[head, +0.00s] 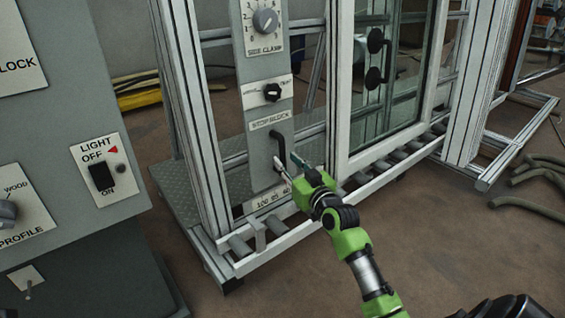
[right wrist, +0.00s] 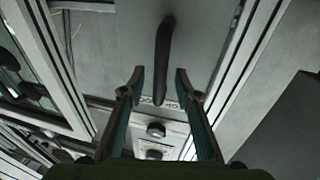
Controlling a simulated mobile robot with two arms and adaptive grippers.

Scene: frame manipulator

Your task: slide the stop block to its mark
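The stop block's black bar handle (head: 276,143) stands on a grey upright panel below the STOP BLOCK label (head: 270,120). A number scale (head: 273,198) is at the panel's foot; the gripper is close above it and the exact mark cannot be read. My right gripper (head: 288,165) is at the handle's lower end with its fingers apart. In the right wrist view the dark handle (right wrist: 164,45) runs down to between the open fingertips (right wrist: 160,75), with a gap on each side. My left gripper is not in view.
A SIDE CLAMP dial (head: 265,21) and a small black knob (head: 272,92) sit above the handle. A white window frame (head: 342,120) stands on rollers to the right. A grey control cabinet (head: 70,120) is at left. Green hoses (head: 530,205) lie on the floor at right.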

